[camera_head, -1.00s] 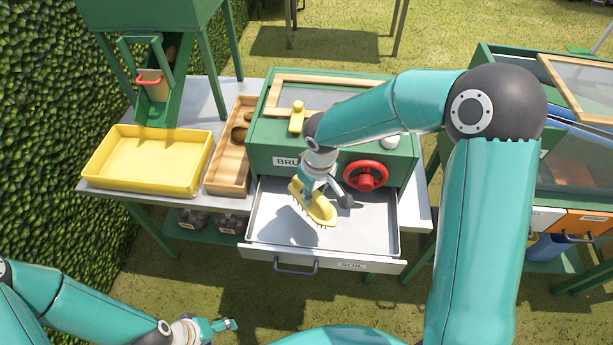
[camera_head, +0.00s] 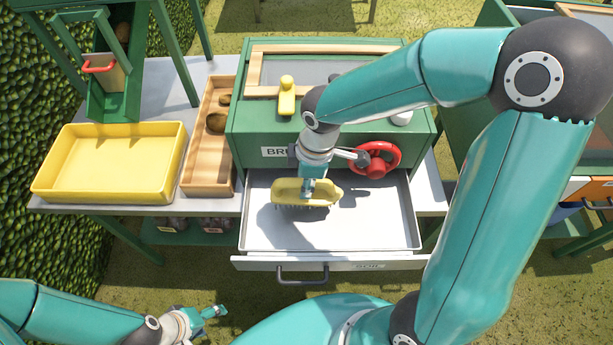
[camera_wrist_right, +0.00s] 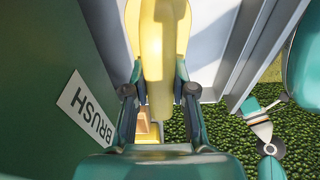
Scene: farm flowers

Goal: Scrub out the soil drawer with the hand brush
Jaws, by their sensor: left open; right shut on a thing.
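The soil drawer (camera_head: 385,225) is pulled out from the green cabinet (camera_head: 245,130). Its pale grey floor looks mostly bare, with a shadow on it. My right gripper (camera_head: 309,184) is shut on the yellow hand brush (camera_head: 328,196) and holds it over the drawer's back left part, bristles down. I cannot tell whether the bristles touch the floor. In the right wrist view the brush (camera_wrist_right: 158,60) stands between the two fingers, beside the "BRUSH" label (camera_wrist_right: 86,110). My left gripper (camera_head: 214,312) is open and empty at the lower left, away from the bench.
A yellow tray (camera_head: 50,185) and a wooden box (camera_head: 190,180) with brown lumps stand left of the cabinet. A red wheel (camera_head: 376,160) sits on the cabinet front above the drawer. The drawer's handle (camera_head: 302,280) faces me.

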